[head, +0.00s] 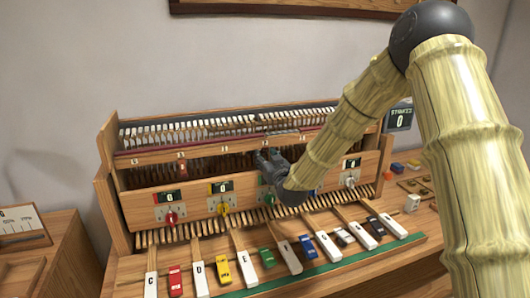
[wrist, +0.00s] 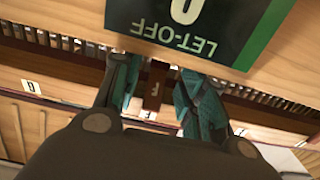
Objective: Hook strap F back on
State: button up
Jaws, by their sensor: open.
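My gripper (head: 268,158) is in front of the upper part of the opened piano action, near its middle. In the wrist view my gripper (wrist: 160,85) is open, with one finger on each side of a small brown piece marked F (wrist: 154,88), which I take as strap F. I cannot tell whether the fingers touch it, or whether it is hooked on. In the head view the gripper and arm cover that spot. The piano action (head: 160,187) has a wooden case with rows of hammers and a red-edged rail.
A dark LET-OFF display (wrist: 185,25) is close to the fingers in the wrist view. Red (head: 171,218) and yellow (head: 223,208) knobs stick out of the front panel. Coloured and white keys, including key C (head: 151,285), lie below. A STRIKES sign (head: 399,117) stands at right.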

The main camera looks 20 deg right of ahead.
jog(key=w, duration=0.3)
jog(key=shift+s, duration=0.1)
jog(key=shift+p, duration=0.3)
grip_shut()
